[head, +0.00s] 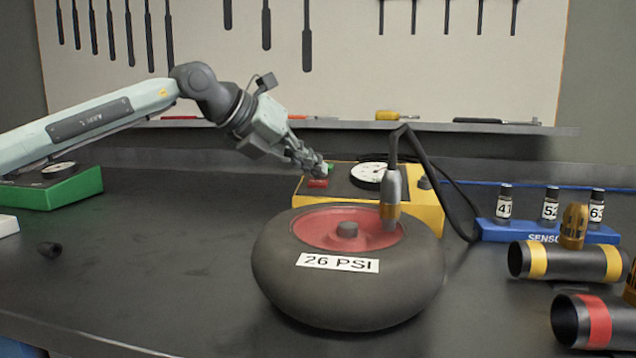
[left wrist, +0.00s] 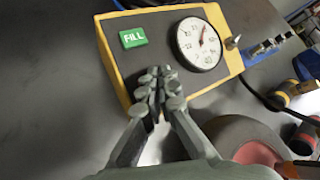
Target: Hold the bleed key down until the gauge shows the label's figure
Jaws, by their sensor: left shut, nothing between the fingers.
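The yellow gauge box (head: 427,208) stands behind the tyre (head: 330,287), whose label (head: 338,262) reads "26 PSI". On the box are a red key (head: 317,184), a green key (head: 329,168) and a round white gauge (head: 369,174). In the left wrist view the green key (left wrist: 133,37) reads "FILL", and the gauge (left wrist: 199,44) has a thin needle; its exact reading is too small to tell. My left gripper (head: 322,171) is shut and empty, with its tips at the red key. In the left wrist view its fingers (left wrist: 158,88) hide that key; I cannot tell whether they press it.
A hose with a metal chuck (head: 391,192) stands at the tyre's rim. A blue rack (head: 545,232) with numbered vials and dark rollers (head: 565,261) are at the right. A green box (head: 55,188) is at the left. The table's left middle is mostly clear.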

